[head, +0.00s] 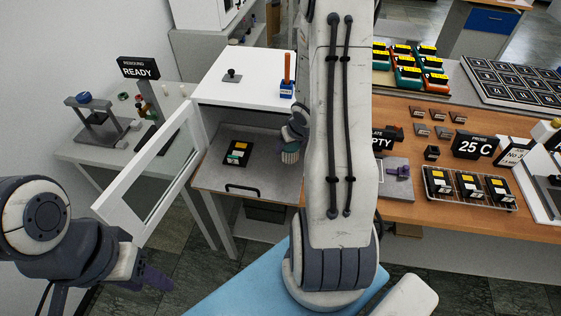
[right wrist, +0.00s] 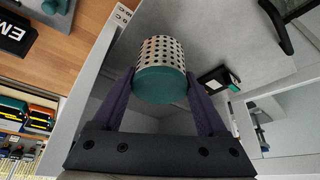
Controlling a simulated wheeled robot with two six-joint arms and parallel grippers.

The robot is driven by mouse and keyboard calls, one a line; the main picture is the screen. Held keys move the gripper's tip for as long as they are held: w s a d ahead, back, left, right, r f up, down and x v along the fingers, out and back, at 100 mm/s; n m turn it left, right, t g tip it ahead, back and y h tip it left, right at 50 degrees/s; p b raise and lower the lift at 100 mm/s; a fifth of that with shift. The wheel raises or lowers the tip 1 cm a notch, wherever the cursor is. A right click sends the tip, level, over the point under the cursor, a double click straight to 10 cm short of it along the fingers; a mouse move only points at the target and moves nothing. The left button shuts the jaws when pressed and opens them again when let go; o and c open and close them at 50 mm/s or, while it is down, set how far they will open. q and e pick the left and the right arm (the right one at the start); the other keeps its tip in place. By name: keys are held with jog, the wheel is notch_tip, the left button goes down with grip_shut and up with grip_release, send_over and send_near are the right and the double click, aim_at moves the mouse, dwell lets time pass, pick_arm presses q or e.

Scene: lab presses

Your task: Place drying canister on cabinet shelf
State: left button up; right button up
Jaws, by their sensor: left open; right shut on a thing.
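The drying canister (right wrist: 159,62) is a pale perforated cylinder with a teal end. My right gripper (right wrist: 160,80) is shut on it, one purple finger on each side. My left gripper (head: 150,277) is open and empty at the lower left, away from the cabinet.
A black labelled box (head: 238,152) lies on the left part of the shelf; free shelf surface lies around it. A dark handle (head: 242,188) is at the shelf's front edge. A wooden bench (head: 410,122) with racks and signs stands to the right. My right arm hides the middle.

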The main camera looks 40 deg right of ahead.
aim_at(283, 156)
jog(key=shift+w+a+f, duration=0.65)
jog(key=shift+w, duration=0.2)
jog(key=shift+f+b, duration=0.3)
jog(key=shift+b, duration=0.15)
pick_arm(q)
jog(key=shift+f+b, duration=0.8)
jog(key=shift+f, duration=0.75)
pick_arm(e)
jog(key=shift+f, duration=1.65)
pick_arm(q)
jog(key=shift+f, duration=0.1)
pick_arm(e)
jog(key=shift+f, duration=0.2)
jog(key=o, duration=1.4)
jog(key=shift+c, duration=0.2)
